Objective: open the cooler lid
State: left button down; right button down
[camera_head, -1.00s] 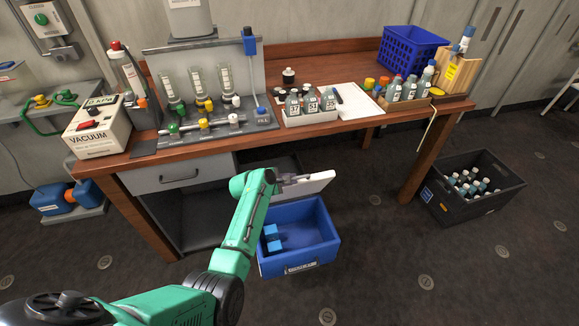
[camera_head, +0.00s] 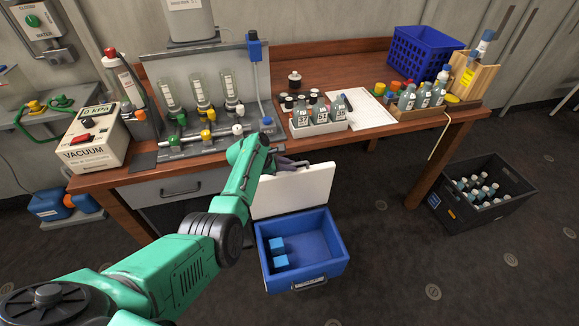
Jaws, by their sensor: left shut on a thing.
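The blue cooler (camera_head: 326,266) stands on the floor in front of the bench. Its white lid (camera_head: 303,190) is swung up to a steep angle at the cooler's back edge, its pale inner face toward me. The inside shows, with light blue blocks at its left side. My left gripper (camera_head: 290,165) is at the lid's top left edge, shut on the lid; its fingertips are small and partly hidden by the wrist. My right gripper is not in view.
The wooden bench (camera_head: 345,55) stands just behind the lid, with a drawer (camera_head: 180,187) to the left. A bottle rack (camera_head: 318,122) sits near the bench's front edge. A black crate of bottles (camera_head: 482,203) stands on the floor at right. The floor between is clear.

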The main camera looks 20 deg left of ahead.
pick_arm(q)
jog(key=c, duration=0.9)
grip_release()
jog(key=shift+s+a+r+p, duration=0.15)
jog(key=shift+s+r+p, duration=0.1)
jog(key=shift+r+p, duration=0.15)
jog(key=p+v, duration=0.2)
jog(key=v, duration=0.2)
jog(key=shift+a+r, duration=0.1)
jog(key=v, duration=0.9)
jog(key=shift+s+a, duration=0.2)
jog(key=shift+s, duration=0.05)
